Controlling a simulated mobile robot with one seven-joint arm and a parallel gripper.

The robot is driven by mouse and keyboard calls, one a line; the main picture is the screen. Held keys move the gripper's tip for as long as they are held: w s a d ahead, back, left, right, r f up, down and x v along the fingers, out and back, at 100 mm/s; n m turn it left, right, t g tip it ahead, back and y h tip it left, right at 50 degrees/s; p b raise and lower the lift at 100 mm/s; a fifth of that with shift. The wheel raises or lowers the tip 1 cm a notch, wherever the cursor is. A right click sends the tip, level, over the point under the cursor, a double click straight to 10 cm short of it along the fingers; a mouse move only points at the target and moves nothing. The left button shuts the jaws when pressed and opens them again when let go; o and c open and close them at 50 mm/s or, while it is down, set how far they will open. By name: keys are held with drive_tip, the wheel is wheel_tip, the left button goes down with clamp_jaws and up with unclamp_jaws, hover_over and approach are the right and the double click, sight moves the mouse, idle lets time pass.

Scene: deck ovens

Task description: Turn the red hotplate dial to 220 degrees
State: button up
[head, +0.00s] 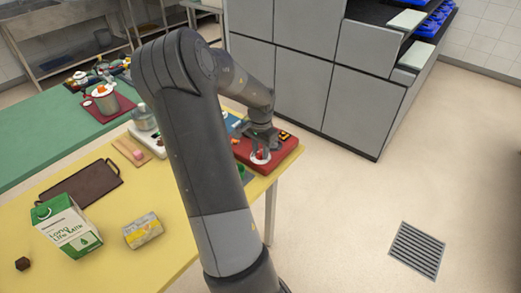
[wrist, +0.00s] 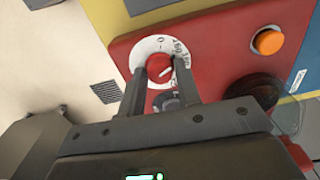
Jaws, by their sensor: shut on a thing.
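The red hotplate (head: 287,155) sits at the right end of the yellow table. Its front panel (wrist: 215,50) fills much of the wrist view. The red dial (wrist: 157,67) has a white pointer mark and sits in a white scale ring (wrist: 146,46). Numbers show on the ring's right side, partly covered by a finger; I cannot tell the exact setting. My gripper (wrist: 160,68) is shut on the dial, one finger on each side of it. In the head view my gripper (head: 261,148) is at the hotplate's near side.
An orange button (wrist: 268,41) is on the panel to the right of the dial. Grey ovens (head: 320,75) stand behind.

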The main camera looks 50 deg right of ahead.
drive_tip(key=m, duration=0.4)
drive_tip(key=shift+m, duration=0.3)
drive_tip(key=m, duration=0.4)
drive_tip(key=shift+m, duration=0.3)
drive_tip(key=m, duration=0.4)
drive_tip(key=shift+m, duration=2.4)
drive_tip(key=o, duration=1)
drive_tip(key=shift+c, duration=0.2)
